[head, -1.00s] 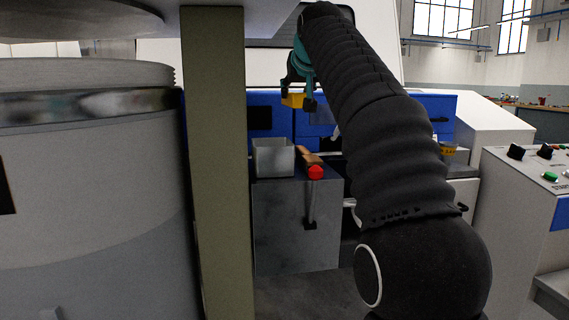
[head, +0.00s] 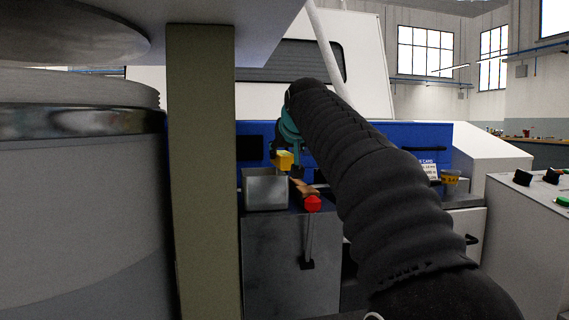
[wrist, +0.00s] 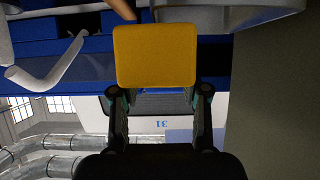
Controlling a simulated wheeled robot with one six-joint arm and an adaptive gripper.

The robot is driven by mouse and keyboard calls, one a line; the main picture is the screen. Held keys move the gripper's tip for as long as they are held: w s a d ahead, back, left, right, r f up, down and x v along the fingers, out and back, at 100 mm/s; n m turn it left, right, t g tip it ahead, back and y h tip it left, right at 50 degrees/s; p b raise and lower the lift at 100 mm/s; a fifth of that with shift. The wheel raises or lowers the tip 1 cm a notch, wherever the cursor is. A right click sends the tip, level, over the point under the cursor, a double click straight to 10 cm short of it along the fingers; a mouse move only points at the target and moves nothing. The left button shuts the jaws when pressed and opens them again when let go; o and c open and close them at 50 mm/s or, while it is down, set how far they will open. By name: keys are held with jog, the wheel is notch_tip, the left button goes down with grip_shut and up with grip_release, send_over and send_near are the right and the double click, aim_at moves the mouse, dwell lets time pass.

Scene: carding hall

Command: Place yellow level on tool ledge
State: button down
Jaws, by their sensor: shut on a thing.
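The yellow level (head: 284,160) shows as a small yellow block in my gripper (head: 285,165), above the grey cabinet top. In the wrist view the level (wrist: 155,56) shows one broad yellow face beyond the two dark fingers of my gripper (wrist: 160,92), which are shut on it. In the head view the level appears just over the back right rim of an open metal bin; I cannot tell whether it is above or behind it. The likely tool ledge is the grey cabinet top (head: 290,208), partly hidden by the bin and my arm.
The metal bin (head: 266,192) stands on the cabinet top, with a brown wooden-looking item (head: 303,188) beside it. A red-knobbed lever (head: 313,203) is at the front. A green-grey post (head: 200,180) stands close on the left. A yellow-and-dark item (head: 450,180) sits at right.

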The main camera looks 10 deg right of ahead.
jog(key=shift+f, duration=0.5)
jog(key=shift+f, duration=0.2)
jog(key=c, duration=0.6)
grip_release()
jog(key=shift+r, duration=0.25)
jog(key=v, duration=1.2)
jog(key=shift+f, duration=0.1)
